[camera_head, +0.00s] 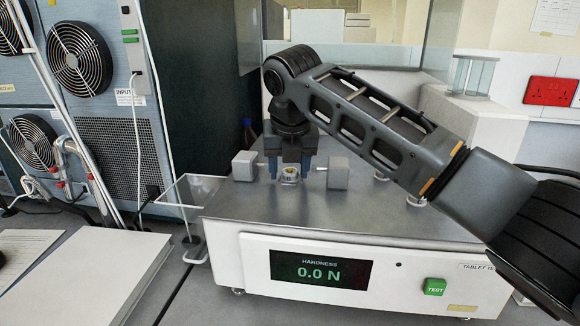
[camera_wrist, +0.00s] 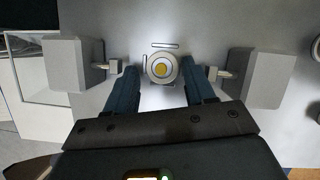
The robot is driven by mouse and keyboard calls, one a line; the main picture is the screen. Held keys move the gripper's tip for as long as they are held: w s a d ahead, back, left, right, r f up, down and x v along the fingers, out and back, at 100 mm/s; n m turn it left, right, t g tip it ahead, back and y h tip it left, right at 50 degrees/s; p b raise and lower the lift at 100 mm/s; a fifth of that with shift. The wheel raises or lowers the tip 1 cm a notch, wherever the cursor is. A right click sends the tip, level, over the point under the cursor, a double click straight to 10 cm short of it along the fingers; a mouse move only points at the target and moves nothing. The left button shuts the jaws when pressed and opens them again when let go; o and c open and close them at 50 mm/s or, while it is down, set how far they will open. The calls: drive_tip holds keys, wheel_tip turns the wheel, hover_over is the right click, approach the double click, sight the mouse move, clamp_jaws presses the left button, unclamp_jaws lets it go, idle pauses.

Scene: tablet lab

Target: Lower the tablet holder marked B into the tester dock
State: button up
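In the wrist view the holder (camera_wrist: 151,76) sits by short dark-edged slots, apparently the dock (camera_wrist: 160,45). No letter B is legible on it. My gripper (camera_head: 289,178) points down over this spot, with its blue fingers on either side of the holder. In the wrist view my gripper (camera_wrist: 163,72) has its fingers apart, with a gap to the holder on both sides, and holds nothing.
Grey blocks stand close to my fingers on the left (camera_head: 244,166) and right (camera_head: 338,173). The tester's display (camera_head: 320,270) reads 0.0 N. More small round pieces (camera_head: 418,201) show partly behind my arm. A clear stand (camera_head: 182,195) is at left.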

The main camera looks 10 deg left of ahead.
drive_tip(key=shift+o, duration=0.2)
drive_tip(key=shift+w+d+f, duration=0.1)
drive_tip(key=shift+d+f, duration=0.05)
drive_tip(key=shift+d, duration=0.15)
drive_tip(key=b+v, duration=0.1)
drive_tip(key=v, duration=0.7)
drive_tip(key=shift+a+b, duration=0.25)
drive_tip(key=shift+b, duration=0.05)
drive_tip(key=shift+f, duration=0.1)
